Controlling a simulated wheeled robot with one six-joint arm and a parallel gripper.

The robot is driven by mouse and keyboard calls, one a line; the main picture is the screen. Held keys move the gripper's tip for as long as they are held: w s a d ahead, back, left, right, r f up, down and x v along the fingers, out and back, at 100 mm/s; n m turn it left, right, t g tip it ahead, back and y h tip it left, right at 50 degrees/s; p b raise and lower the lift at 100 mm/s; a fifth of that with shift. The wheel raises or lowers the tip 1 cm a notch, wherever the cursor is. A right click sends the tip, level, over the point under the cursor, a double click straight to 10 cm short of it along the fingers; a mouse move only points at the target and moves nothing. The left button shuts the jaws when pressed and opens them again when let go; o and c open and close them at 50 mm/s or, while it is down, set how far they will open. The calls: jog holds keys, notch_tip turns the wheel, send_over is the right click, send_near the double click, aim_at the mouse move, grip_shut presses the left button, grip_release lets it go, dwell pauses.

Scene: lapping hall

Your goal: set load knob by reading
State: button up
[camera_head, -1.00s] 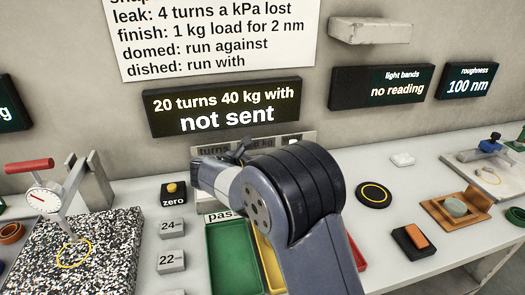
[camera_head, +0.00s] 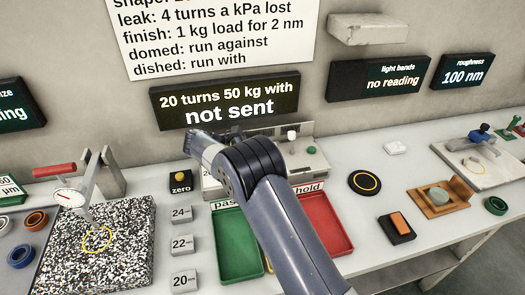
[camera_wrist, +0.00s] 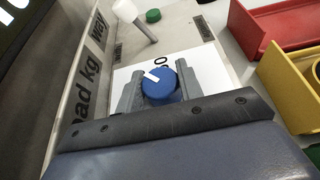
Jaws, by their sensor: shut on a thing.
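A blue round knob (camera_wrist: 160,86) with a white pointer mark shows in the wrist view, between the two fingers of my gripper (camera_wrist: 160,92). The gripper is shut on it. The knob stands on a white dial plate whose figures are mostly hidden; a "0" shows beside it. In the head view my arm covers the knob and the gripper. The black display (camera_head: 222,103) on the wall reads "20 turns 50 kg with not sent". The wall sheet (camera_head: 205,32) above it includes "finish: 1 kg load for 2 nm". The roughness display (camera_head: 463,76) reads "100 nm".
Green (camera_head: 238,262) and red (camera_head: 323,232) trays lie in front of the panel. A speckled plate (camera_head: 130,255) with a dial gauge (camera_head: 67,197) is at left.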

jog(key=shift+r, duration=0.1)
jog(key=o, duration=1)
notch_tip(320, 180, up, 10)
jog(key=shift+f, duration=0.1)
dwell(0.3)
notch_tip(320, 180, down, 10)
jog(key=shift+f, duration=0.1)
jog(key=shift+b, duration=0.3)
